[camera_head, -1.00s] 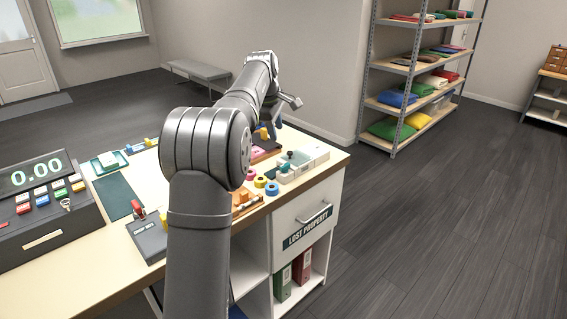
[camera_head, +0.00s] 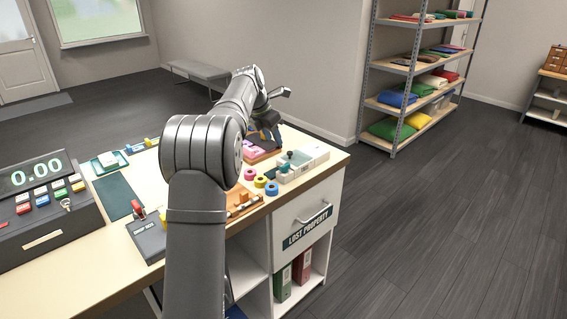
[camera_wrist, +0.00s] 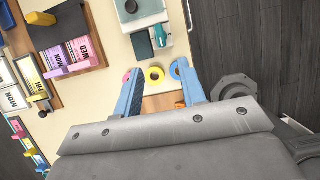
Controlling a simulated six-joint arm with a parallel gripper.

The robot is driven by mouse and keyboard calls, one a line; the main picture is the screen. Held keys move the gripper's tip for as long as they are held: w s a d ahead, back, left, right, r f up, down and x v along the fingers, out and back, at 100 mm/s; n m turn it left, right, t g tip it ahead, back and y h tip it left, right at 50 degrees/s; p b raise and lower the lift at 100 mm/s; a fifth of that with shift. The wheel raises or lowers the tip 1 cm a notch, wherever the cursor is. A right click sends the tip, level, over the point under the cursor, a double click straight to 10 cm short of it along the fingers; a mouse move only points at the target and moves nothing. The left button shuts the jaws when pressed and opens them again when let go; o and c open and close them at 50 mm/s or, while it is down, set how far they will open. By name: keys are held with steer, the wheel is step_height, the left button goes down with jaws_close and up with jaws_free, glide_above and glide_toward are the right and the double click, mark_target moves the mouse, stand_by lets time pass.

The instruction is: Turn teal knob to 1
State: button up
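A white and teal device (camera_head: 303,160) stands near the right end of the counter in the head view. It has a small dark teal upright part (camera_head: 284,166) at its front. In the wrist view the device (camera_wrist: 145,16) is at the top centre, with a dark teal piece (camera_wrist: 160,36) on it. I cannot tell for certain which part is the teal knob, nor read a number on it. My gripper (camera_head: 268,134) is above the counter's back right. Its blue fingers (camera_wrist: 160,92) are spread wide and empty in the wrist view, apart from the device.
Labelled day blocks (camera_wrist: 82,50) lie left. The cash register (camera_head: 40,205) stands at the counter's left. Dark floor (camera_wrist: 235,45) lies beyond the counter edge.

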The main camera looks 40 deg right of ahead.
mark_target(285, 164)
steer(key=x, duration=1.3)
jaws_close()
